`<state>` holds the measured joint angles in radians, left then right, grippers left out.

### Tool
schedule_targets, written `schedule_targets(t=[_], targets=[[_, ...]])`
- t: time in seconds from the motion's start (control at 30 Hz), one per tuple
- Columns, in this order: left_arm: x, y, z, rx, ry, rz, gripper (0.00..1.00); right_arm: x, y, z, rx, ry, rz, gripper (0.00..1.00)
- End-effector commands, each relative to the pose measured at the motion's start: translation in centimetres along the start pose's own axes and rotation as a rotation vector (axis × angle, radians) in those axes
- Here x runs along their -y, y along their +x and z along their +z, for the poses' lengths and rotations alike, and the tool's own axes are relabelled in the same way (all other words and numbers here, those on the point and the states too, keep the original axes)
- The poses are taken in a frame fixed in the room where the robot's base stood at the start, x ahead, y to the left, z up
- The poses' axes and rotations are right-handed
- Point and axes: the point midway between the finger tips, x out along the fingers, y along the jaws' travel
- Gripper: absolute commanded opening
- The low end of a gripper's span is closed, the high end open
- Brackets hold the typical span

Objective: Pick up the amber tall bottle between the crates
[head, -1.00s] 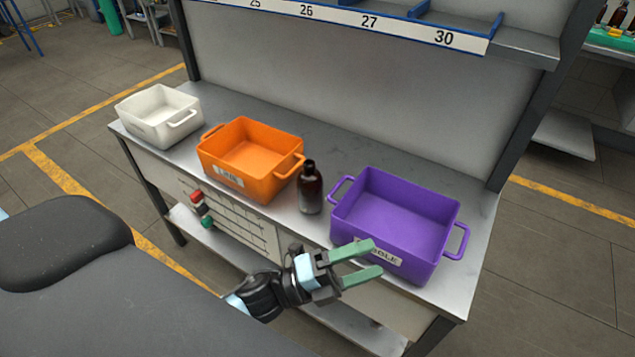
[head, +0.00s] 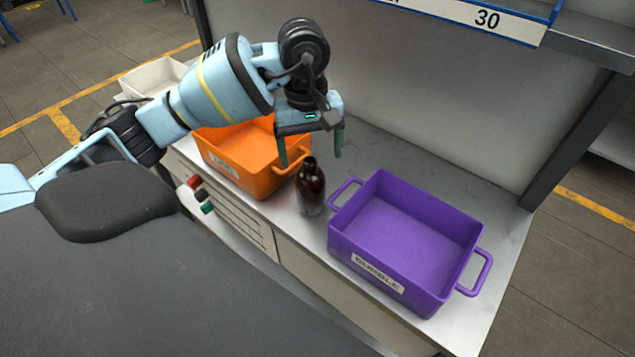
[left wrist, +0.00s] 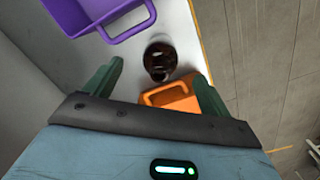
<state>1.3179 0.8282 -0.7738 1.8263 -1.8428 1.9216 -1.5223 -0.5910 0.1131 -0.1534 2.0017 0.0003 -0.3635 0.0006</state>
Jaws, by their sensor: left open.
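The amber tall bottle (head: 311,188) stands upright on the workbench between the orange crate (head: 236,178) and the purple crate (head: 398,232). My left gripper (head: 312,160) points down above the bottle, with its two green fingers apart and nothing between them. In the left wrist view the bottle (left wrist: 160,60) is seen from above, beyond the open fingers (left wrist: 158,80), with the purple crate (left wrist: 95,18) on one side and part of the orange crate (left wrist: 170,95) near the fingers. My right gripper is not in view.
A white crate (head: 152,78) stands at the far left, partly behind my left arm. A back panel (head: 450,110) rises behind the bench, with a numbered shelf (head: 480,18) above. The bench top (head: 375,150) behind the bottle is clear.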

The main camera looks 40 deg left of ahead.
Motion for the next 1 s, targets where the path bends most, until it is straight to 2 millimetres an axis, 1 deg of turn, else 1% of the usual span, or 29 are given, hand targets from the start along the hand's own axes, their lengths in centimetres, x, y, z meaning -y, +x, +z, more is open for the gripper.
schedule_targets(t=[0.03,0.1,0.2,0.3,0.53,0.77,1.0], targets=[[0.4,-0.6,-0.7,-0.032,0.003,-0.016,0.83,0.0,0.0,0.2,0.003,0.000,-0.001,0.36],[0.7,-1.0,-1.3,-0.055,0.008,-0.031,0.83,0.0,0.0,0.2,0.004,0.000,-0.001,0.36],[0.8,-1.2,-1.5,-0.065,0.009,-0.037,0.83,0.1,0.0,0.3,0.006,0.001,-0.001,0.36],[0.8,-1.0,-1.4,-0.063,0.008,-0.037,0.83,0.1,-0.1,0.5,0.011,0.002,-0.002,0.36],[0.8,1.1,-1.4,-0.060,0.008,-0.037,0.83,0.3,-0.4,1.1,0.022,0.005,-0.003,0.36],[0.7,1.9,-1.4,-0.059,0.009,-0.034,0.83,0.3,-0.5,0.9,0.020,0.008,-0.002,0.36],[0.4,5.0,-1.2,-0.059,0.007,-0.034,0.83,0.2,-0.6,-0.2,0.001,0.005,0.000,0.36]])
